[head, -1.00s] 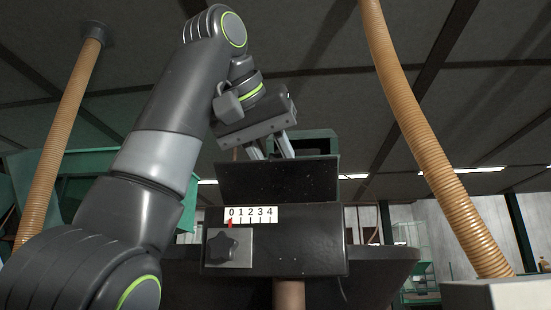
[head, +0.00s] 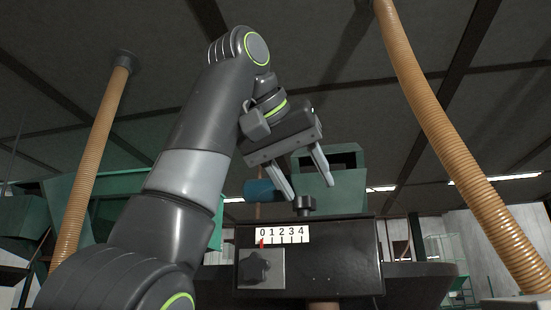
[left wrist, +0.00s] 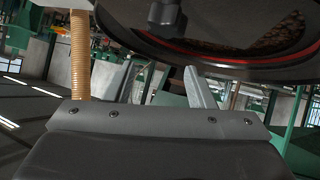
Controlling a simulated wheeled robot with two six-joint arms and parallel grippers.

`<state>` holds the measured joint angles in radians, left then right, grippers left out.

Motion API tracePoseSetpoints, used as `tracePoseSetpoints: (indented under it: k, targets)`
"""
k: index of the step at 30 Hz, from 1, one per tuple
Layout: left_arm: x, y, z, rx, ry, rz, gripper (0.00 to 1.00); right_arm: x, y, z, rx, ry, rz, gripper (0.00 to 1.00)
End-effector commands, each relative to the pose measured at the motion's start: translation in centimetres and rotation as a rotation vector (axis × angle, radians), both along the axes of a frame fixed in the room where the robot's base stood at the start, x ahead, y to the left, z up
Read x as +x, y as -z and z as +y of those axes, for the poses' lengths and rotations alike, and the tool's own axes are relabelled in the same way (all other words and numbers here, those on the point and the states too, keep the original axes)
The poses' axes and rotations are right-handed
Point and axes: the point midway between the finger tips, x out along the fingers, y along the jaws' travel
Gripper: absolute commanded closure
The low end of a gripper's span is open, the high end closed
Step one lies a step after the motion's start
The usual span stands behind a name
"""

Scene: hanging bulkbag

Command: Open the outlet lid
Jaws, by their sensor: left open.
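A black box (head: 325,262) with a 0–4 scale and a star knob (head: 254,267) stands in the middle of the head view. A small black knob (head: 305,204) rises above its top edge. My left gripper (head: 310,190) is open and empty just above this small knob, without a visible grip on it. In the left wrist view the open fingers (left wrist: 160,66) point toward a dark round part (left wrist: 235,70) with a red ring, brown grainy matter inside it and a black knob (left wrist: 167,15) in front. I cannot tell how the outlet lid is seated. My right gripper is out of view.
Ribbed tan hoses hang at the left (head: 95,150) and right (head: 450,140). A green machine housing (head: 340,193) stands behind the box, with a blue cylinder (head: 262,190) beside it. The space above the box is mostly open.

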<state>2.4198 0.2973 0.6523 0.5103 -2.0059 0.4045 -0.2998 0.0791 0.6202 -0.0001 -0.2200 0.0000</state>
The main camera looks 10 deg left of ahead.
Motion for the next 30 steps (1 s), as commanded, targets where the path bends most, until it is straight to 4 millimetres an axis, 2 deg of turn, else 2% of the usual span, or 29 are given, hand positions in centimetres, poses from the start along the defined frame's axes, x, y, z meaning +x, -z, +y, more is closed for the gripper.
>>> tracePoseSetpoints:
  k: [5,9,21,30]
  targets:
    - [-2.0,-1.3,0.8,-0.003,-0.001,-0.003,0.50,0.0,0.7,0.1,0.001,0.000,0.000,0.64]
    - [-4.4,-3.1,1.7,-0.003,-0.001,-0.003,0.50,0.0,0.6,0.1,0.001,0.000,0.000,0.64]
    - [-11.1,-8.1,4.4,-0.003,-0.001,-0.002,0.50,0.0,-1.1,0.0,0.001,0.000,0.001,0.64]
    - [-13.0,-9.3,5.2,-0.002,0.000,-0.001,0.50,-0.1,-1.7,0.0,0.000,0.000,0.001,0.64]
